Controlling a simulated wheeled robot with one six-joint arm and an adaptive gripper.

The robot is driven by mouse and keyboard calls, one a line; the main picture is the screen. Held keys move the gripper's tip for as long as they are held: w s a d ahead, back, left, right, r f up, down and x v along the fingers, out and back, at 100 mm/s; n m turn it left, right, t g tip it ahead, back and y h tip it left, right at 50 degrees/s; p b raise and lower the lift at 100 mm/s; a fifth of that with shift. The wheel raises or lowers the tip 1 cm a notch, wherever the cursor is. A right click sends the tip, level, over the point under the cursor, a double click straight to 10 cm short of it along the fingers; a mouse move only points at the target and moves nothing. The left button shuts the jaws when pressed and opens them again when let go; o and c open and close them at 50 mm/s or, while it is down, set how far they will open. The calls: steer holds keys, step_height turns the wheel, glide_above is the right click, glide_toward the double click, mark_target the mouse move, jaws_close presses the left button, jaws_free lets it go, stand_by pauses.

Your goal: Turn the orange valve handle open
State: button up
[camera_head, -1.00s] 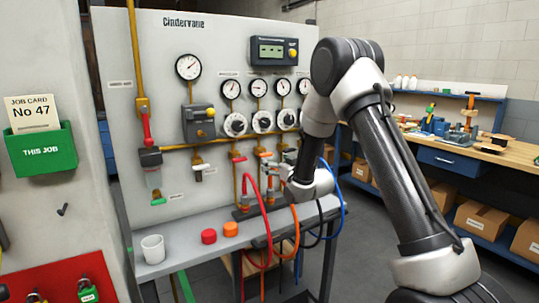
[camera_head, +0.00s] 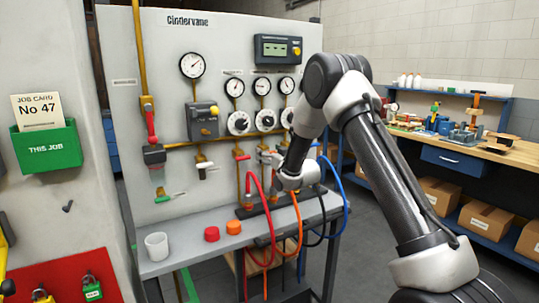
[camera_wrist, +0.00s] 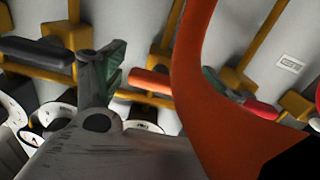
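The orange valve handle (camera_wrist: 150,82) shows in the wrist view as a short orange bar on a brass pipe, level across the picture. My gripper (camera_wrist: 163,78) is open, with one finger on each side of the handle's bar; I cannot tell whether either finger touches it. An orange hose (camera_wrist: 198,60) passes close to the camera and hides part of the right finger. In the head view my gripper (camera_head: 268,158) is at the lower row of valves on the panel and largely covers the orange handle.
A red handle (camera_wrist: 262,110) is just right of my gripper in the wrist view, and a black handle (camera_wrist: 35,52) is to the left. Red (camera_head: 254,190), orange, black and blue hoses loop below. A white cup (camera_head: 156,247) and red and orange caps stand on the shelf.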

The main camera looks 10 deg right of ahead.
steer(key=c, duration=0.7)
steer(key=shift+n, duration=0.3)
steer(key=n, duration=0.3)
steer(key=shift+n, duration=0.3)
steer(key=n, duration=0.4)
steer(key=shift+n, duration=0.3)
steer(key=n, duration=0.4)
steer(key=shift+f+n, duration=0.1)
steer(key=shift+n, duration=2.4)
